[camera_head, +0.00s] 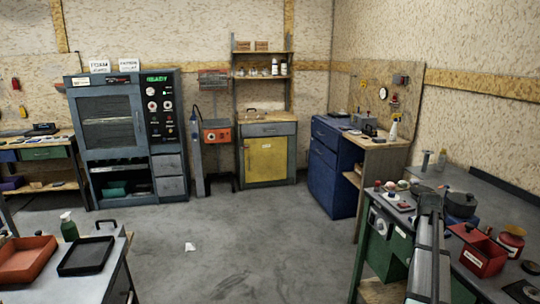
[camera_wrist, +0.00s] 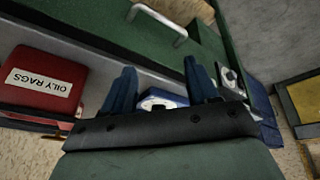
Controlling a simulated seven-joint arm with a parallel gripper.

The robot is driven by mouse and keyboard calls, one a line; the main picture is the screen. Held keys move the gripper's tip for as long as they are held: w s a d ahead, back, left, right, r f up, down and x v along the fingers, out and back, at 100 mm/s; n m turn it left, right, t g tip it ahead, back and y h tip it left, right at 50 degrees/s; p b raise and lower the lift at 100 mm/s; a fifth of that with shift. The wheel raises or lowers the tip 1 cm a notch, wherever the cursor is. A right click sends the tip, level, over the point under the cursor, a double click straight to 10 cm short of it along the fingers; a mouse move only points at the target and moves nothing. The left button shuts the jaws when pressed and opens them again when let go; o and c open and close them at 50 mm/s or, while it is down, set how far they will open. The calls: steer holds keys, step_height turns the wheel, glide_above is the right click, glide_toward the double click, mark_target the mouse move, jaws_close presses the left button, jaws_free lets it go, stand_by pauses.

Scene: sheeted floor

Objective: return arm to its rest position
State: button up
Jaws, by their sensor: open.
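My gripper (camera_wrist: 160,66) shows in the wrist view with its two blue fingers spread wide apart. Nothing is clamped between them. A blue object with a round white part shows beyond the gap, partly hidden by the dark gripper body. In the head view my arm reaches in from the bottom right, over the green workbench (camera_head: 378,250). The fingers cannot be made out there.
A red box (camera_wrist: 45,82) labelled OILY RAGS is left in the wrist view. A black pot (camera_head: 461,204), red box (camera_head: 480,252) and red can (camera_head: 511,241) stand near my arm. The grey floor (camera_head: 260,240) mid-room is mostly clear.

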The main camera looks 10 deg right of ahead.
steer(key=s+a+f+n+g+y, duration=0.1)
steer(key=s+a+f, duration=0.2)
steer(key=a+f, duration=0.7)
steer(key=s+a+f+n+g+y, duration=0.1)
steer(key=s+a+f+y, duration=0.15)
steer(key=a+f, duration=0.75)
steer(key=s+a+f+n, duration=0.2)
steer(key=s+a+f, duration=0.2)
steer(key=a+f, duration=0.6)
steer(key=s+a+f+n+g, duration=0.2)
steer(key=s+a+f+g, duration=0.1)
steer(key=s+a+f, duration=0.6)
steer(key=s+a+f+n+g, duration=0.3)
steer(key=s+a+f, duration=0.7)
steer(key=s+a, duration=0.5)
steer(key=s+g, duration=0.1)
steer(key=s, duration=0.3)
steer(key=shift+s+a, duration=0.3)
